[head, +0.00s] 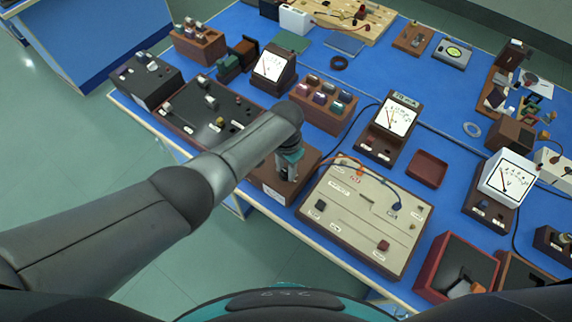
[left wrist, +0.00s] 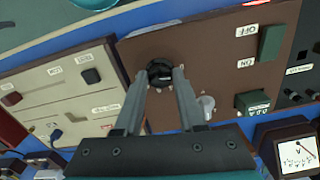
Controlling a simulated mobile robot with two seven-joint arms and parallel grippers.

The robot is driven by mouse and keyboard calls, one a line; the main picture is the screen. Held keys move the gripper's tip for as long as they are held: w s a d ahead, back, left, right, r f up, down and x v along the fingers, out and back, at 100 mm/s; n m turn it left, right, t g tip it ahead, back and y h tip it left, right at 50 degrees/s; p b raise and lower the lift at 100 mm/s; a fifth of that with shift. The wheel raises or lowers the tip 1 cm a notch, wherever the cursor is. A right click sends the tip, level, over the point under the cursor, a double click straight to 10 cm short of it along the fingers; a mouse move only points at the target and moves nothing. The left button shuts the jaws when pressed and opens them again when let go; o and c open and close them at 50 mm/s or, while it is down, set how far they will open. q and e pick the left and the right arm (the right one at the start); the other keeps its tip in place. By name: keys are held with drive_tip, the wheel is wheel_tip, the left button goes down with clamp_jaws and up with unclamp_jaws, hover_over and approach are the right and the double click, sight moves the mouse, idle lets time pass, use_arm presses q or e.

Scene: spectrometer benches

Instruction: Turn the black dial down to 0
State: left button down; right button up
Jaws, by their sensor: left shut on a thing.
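The black dial (left wrist: 160,72) sits on a brown box (left wrist: 215,62) in the left wrist view, with small marks around it. My left gripper (left wrist: 163,78) reaches down to the dial, its two fingers shut on the dial's sides. In the head view my left gripper (head: 290,160) is over the brown box (head: 270,182), and the dial is hidden beneath it. The dial's pointer and its setting cannot be read. My right gripper is not in view.
A grey knob (left wrist: 206,104) and green switches (left wrist: 271,42) share the box. A cream circuit board (head: 345,235) stands to its right, with wires on it. Bare blue table shows at the front edge.

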sight(286, 172)
use_arm(q)
drive_tip(key=shift+n, duration=0.8)
drive_tip(key=c, duration=0.5)
unclamp_jaws()
drive_tip(key=shift+p, duration=0.3)
drive_tip(key=shift+r, duration=0.5)
wheel_tip(286, 172, up, 14)
drive_tip(key=p, duration=0.4)
drive_tip(key=shift+r, duration=0.15)
